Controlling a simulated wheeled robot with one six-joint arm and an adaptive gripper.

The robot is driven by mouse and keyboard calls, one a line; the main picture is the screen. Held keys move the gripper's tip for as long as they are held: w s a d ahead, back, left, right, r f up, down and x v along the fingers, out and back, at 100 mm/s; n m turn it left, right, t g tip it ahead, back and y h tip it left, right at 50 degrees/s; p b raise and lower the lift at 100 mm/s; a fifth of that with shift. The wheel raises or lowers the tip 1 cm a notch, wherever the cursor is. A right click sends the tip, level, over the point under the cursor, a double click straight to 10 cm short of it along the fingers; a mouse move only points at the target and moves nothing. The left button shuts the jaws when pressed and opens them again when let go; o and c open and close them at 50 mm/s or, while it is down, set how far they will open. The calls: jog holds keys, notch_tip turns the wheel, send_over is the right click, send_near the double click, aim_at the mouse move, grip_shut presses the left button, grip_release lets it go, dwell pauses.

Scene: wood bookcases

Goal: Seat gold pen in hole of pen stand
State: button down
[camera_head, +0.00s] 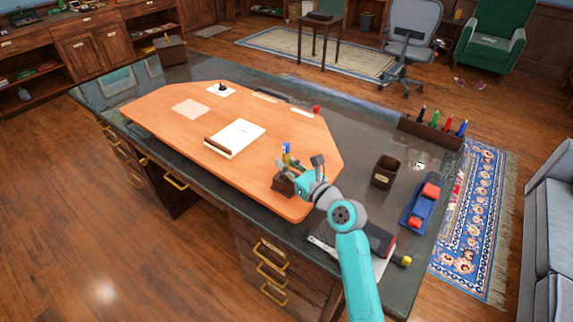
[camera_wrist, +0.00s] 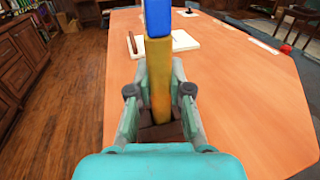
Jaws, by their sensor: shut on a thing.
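The gold pen (camera_wrist: 159,85) has a blue upper end and stands nearly upright between the fingers of my gripper (camera_wrist: 160,72), which is shut on it. In the head view the pen (camera_head: 286,158) shows just above the dark brown pen stand (camera_head: 283,187), with my gripper (camera_head: 291,168) beside it over the stand. In the wrist view the pen's lower end meets the dark stand (camera_wrist: 158,133). The hole is hidden, and I cannot tell whether the tip is inside it.
The stand is on the orange desk mat (camera_head: 165,129) near its right end. A dark pen cup (camera_head: 384,171), a rack of coloured markers (camera_head: 432,132) and a blue-red stapler-like object (camera_head: 421,205) are to the right.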

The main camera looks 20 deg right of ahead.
jog(key=shift+f, duration=0.3)
jog(key=c, duration=1.1)
grip_release()
jog(key=v, duration=1)
jog(key=shift+s+a+f, duration=0.1)
jog(key=shift+s+a, duration=0.15)
jog(key=shift+s, duration=0.25)
